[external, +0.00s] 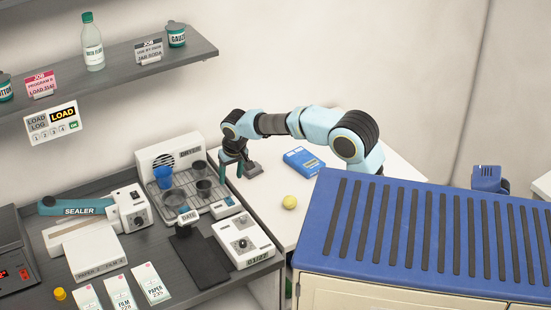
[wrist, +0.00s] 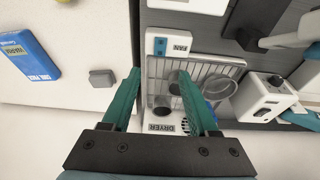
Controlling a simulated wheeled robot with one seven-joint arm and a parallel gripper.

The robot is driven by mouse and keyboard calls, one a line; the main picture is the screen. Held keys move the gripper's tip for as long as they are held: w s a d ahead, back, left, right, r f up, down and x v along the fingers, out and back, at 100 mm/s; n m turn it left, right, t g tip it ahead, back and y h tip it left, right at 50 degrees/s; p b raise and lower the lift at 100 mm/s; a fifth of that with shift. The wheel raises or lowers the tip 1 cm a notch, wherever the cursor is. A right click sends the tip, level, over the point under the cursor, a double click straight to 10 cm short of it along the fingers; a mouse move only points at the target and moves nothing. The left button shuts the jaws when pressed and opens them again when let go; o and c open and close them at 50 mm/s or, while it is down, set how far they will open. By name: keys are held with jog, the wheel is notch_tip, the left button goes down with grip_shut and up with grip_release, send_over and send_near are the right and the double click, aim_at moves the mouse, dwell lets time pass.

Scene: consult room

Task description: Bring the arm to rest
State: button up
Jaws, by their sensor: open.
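My arm reaches left across the white table, bent at the elbow. My gripper (external: 231,172) points down at the right end of the dryer (external: 155,150), near the white table's left edge. In the wrist view my gripper (wrist: 157,78) has its two teal fingers apart, with nothing held between them. Below them show the dryer's wire rack (wrist: 215,68) and some cups. I cannot tell the exact height of the fingertips above the rack.
A small grey block (wrist: 102,78) lies on the white table beside the gripper. A blue pack (external: 303,160) and a yellow ball (external: 289,202) lie further right. A sealer (external: 80,208) and a dater (external: 242,240) stand on the dark bench. A shelf (external: 120,68) hangs above.

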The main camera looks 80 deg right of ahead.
jog(key=s+a+f+n+p, duration=0.1)
jog(key=s+a, duration=0.1)
jog(key=a, duration=0.1)
jog(key=s+a+f+n+y+p, duration=0.1)
jog(key=s+a+f+n, duration=0.1)
jog(key=s+a, duration=0.1)
jog(key=s+a+f+n+p, duration=0.1)
jog(key=s+a, duration=0.1)
jog(key=a, duration=0.1)
jog(key=shift+s+a+f+n, duration=0.25)
jog(key=shift+s+f+n, duration=0.05)
jog(key=shift+s+f, duration=0.1)
jog(key=s+a+f+n, duration=0.1)
jog(key=s+a, duration=0.1)
jog(key=s, duration=0.1)
jog(key=s+a+f+n+p, duration=0.1)
jog(key=s+a, duration=0.1)
jog(key=s, duration=0.1)
jog(key=s+a+f+n+y+p, duration=0.1)
jog(key=s+a, duration=0.1)
jog(key=s, duration=0.1)
jog(key=shift+s+f+t, duration=0.15)
jog(key=shift+f+t, duration=0.15)
jog(key=shift+t, duration=0.1)
jog(key=s+f+g+b, duration=0.1)
jog(key=s+f+b, duration=0.3)
jog(key=s, duration=0.3)
jog(key=shift+a+f, duration=0.35)
jog(key=shift+f, duration=0.35)
